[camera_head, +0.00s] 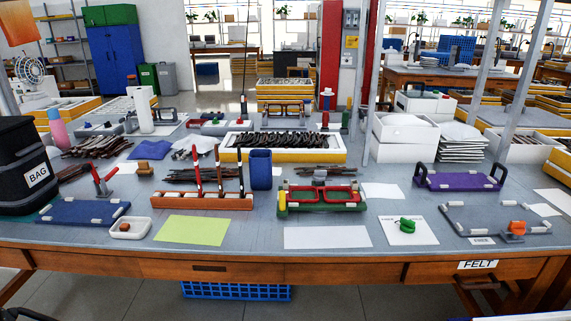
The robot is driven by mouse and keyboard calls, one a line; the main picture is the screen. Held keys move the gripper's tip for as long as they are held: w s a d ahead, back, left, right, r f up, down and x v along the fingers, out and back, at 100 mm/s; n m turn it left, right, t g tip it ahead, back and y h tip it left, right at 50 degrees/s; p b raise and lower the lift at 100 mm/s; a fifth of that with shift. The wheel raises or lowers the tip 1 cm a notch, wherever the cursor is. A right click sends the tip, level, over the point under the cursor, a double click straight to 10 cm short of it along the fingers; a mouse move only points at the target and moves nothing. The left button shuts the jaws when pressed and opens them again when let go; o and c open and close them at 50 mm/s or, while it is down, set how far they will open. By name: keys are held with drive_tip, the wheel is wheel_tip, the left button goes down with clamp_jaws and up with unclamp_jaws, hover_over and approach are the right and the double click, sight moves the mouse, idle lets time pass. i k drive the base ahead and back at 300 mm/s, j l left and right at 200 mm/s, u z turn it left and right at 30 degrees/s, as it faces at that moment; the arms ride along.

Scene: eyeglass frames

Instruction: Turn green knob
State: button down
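A small green knob-like piece (404,225) sits on a white sheet (420,232) near the front edge of the workbench, right of centre. It is small in the picture, and I cannot tell how it is fixed or which way it is turned. An orange knob (516,227) on a grey base stands to its right, at the front of a grey-blue plate (470,216). My gripper does not show in this view.
A green-and-red frame fixture (322,208) stands left of the green piece, and a purple tray (458,181) lies behind, to its right. Upright red-handled tools (219,170) and a blue cup (261,169) stand further left. A grey post (375,85) rises behind. Bare bench surrounds the sheet.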

sight(408, 226)
drive_tip(key=j+z, duration=0.15)
drive_tip(key=j, duration=0.35)
drive_tip(key=k+j+z, duration=0.2)
drive_tip(key=j, duration=0.25)
drive_tip(key=j+z, duration=0.15)
drive_tip(key=j, duration=0.35)
